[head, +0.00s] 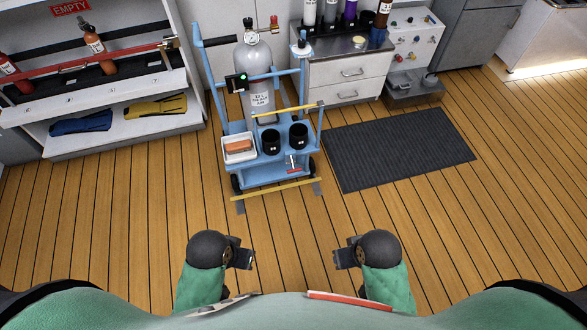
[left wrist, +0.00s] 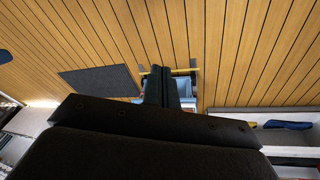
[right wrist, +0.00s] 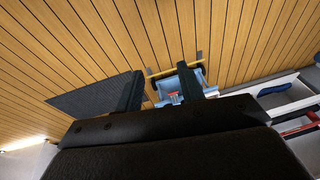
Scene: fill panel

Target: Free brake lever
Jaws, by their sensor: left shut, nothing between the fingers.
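A blue wheeled cart (head: 268,172) stands ahead of me, carrying a grey gas cylinder (head: 254,70). A small lever with a red end (head: 292,162) sits low on the cart's front right; it may be the brake lever. A yellow bar (head: 276,190) runs across the cart's foot. My left gripper (head: 241,258) is shut and empty, well short of the cart; its fingers meet in the left wrist view (left wrist: 163,76). My right gripper (head: 346,258) is open and empty, also apart from the cart; its fingers stand apart in the right wrist view (right wrist: 160,76).
The cart holds a white tray (head: 239,158) with an orange-brown block and two black cups (head: 271,141). A dark mat (head: 398,148) lies right of it. A shelf rack (head: 120,137) with bottles stands left, drawers (head: 345,72) behind. The wooden floor before the cart is clear.

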